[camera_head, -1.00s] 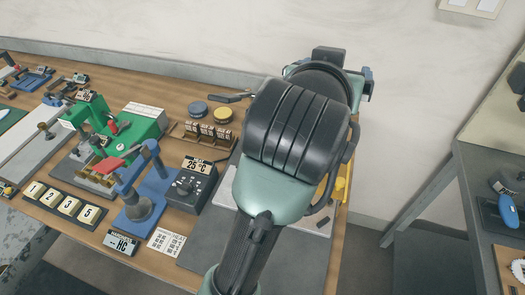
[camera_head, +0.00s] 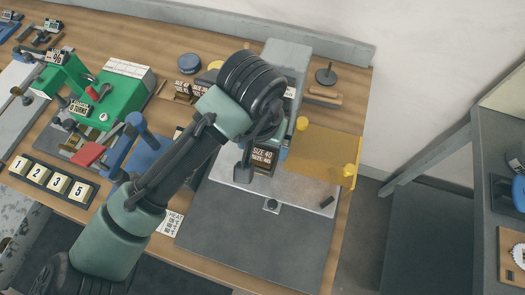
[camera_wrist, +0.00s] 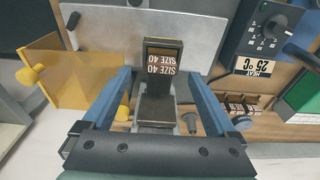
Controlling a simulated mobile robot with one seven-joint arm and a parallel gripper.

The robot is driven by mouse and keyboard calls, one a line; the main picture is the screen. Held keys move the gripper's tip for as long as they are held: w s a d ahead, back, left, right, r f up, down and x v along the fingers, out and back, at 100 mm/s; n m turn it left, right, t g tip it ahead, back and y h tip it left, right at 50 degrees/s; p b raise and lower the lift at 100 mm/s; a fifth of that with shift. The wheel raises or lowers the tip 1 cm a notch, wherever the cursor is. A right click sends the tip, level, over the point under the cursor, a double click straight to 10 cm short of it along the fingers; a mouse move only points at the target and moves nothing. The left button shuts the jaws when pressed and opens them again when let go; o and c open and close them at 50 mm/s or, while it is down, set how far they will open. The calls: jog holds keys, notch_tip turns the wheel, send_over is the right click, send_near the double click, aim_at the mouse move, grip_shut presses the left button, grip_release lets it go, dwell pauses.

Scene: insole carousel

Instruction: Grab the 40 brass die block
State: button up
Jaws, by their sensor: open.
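The 40 die block (camera_head: 264,158) is a dark block with brown faces and a "SIZE 40" label. The block shows between and just past the fingertips; I cannot tell contact. In the head view my gripper (camera_head: 245,172) is at the block's left, mostly hidden by my arm.
A yellow see-through guard (camera_head: 325,155) stands right of the block. The grey press column (camera_head: 287,60) rises behind. A rack of other size blocks (camera_head: 187,90) sits at the left. In the wrist view the heat control box (camera_wrist: 268,28) is at the right.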

aim_at(263, 153)
jog(key=shift+w+f, duration=0.25)
jog(key=shift+f, duration=0.85)
jog(key=shift+w+f, duration=0.25)
jog(key=shift+f, duration=0.8)
jog(key=shift+c, duration=0.3)
grip_shut()
